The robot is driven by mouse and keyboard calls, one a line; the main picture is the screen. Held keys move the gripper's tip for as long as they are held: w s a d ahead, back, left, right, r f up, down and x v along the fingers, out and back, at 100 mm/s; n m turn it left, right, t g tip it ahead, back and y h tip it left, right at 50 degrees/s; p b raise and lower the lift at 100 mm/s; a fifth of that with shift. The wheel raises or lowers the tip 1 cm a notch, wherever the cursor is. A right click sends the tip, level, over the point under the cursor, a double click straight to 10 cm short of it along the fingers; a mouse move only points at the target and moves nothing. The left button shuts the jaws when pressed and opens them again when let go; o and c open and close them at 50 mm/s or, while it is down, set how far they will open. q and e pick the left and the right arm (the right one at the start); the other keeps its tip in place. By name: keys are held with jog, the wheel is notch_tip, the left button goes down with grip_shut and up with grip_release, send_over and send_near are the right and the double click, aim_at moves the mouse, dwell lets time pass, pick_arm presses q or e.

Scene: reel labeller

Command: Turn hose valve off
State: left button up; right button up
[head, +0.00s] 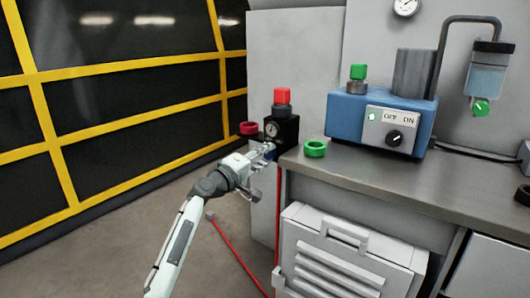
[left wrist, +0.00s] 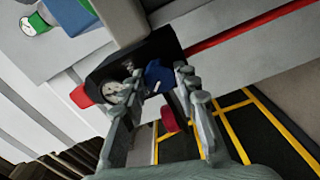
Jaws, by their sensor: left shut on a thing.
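The hose valve is a black block (head: 285,128) with a gauge and a red knob (head: 282,96) on top, at the left end of the bench. In the left wrist view, its blue handle (left wrist: 159,76) sits between my fingers, beside the gauge (left wrist: 118,92). My left gripper (head: 266,151) is at the front of the block, and it also shows in the left wrist view (left wrist: 158,84), shut on the blue handle. In the head view the gripper mostly hides the handle. My right gripper is in neither view.
A red hose (head: 277,220) runs down from the block to the floor. A red ring (head: 248,128) is left of the block and a green ring (head: 315,149) on the bench to its right. A blue box (head: 348,113) with an OFF/ON switch stands behind.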

pick_arm(q)
jog(key=shift+n, duration=0.4)
jog(key=o, duration=0.9)
jog(key=shift+s, duration=0.1)
jog(key=v, duration=1.2)
